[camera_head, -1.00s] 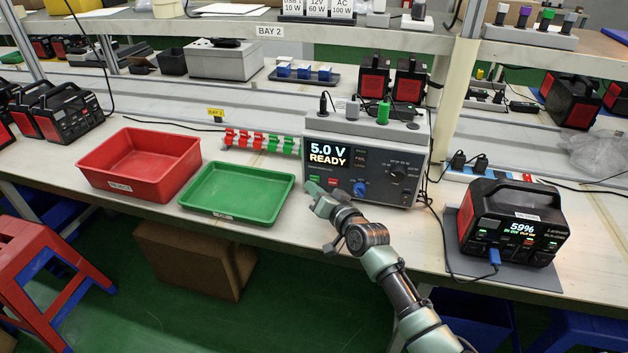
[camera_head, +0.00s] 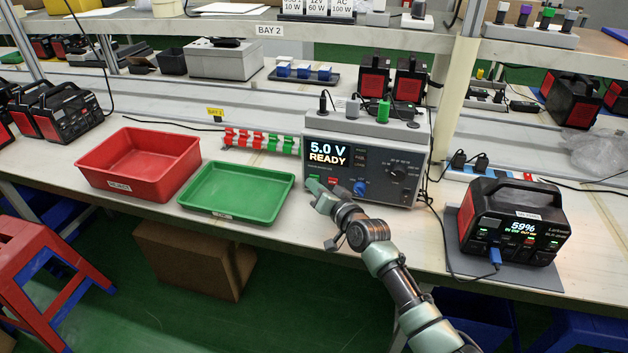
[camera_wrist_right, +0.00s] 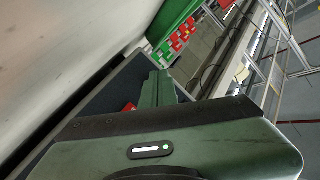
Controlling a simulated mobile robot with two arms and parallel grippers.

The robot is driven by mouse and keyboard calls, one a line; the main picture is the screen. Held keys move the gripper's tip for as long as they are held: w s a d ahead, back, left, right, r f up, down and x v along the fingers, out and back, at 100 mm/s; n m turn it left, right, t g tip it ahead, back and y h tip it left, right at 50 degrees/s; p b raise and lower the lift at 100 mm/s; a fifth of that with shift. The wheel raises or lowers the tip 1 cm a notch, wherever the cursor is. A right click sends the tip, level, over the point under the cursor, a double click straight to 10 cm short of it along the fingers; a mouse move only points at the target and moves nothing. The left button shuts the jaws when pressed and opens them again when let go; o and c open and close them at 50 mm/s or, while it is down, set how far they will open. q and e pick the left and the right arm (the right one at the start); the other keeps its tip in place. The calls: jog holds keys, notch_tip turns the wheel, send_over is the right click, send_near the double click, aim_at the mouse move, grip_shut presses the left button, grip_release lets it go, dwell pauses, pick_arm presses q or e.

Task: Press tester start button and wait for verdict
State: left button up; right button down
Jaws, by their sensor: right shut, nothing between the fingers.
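The grey tester (camera_head: 365,160) stands at the back of the bench, and its display (camera_head: 328,153) reads "5.0 V READY". A green button (camera_head: 314,178) and a red button (camera_head: 333,181) sit low on its front, with a blue plug (camera_head: 360,188) to their right. My right gripper (camera_head: 311,186) is shut and empty, its tips at the green button; I cannot tell whether they touch it. In the right wrist view, its fingers (camera_wrist_right: 158,88) point at the dark tester face (camera_wrist_right: 105,90). My left gripper is not in view.
A red bin (camera_head: 140,188) and a green tray (camera_head: 237,214) stand left of the tester. A power station (camera_head: 513,222) showing 59% sits on a grey mat at the right, with a blue plug and cable. A striped red-green holder (camera_head: 260,141) is behind the tray.

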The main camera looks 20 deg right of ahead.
jog(key=shift+d, duration=0.1)
dwell(0.3)
jog(key=shift+s+a+p, duration=0.4)
jog(key=shift+p, duration=0.05)
jog(key=shift+s+a+r+p, duration=0.1)
jog(key=shift+s+a+p, duration=0.25)
jog(key=shift+p, duration=0.15)
jog(key=s+a+p, duration=0.1)
jog(key=s+p, duration=0.1)
jog(key=s, duration=0.1)
jog(key=shift+a+p, duration=0.3)
jog(key=shift+a, duration=0.05)
jog(key=shift+s+a+p, duration=0.45)
jog(key=shift+s+a, duration=0.05)
jog(key=shift+s, duration=0.1)
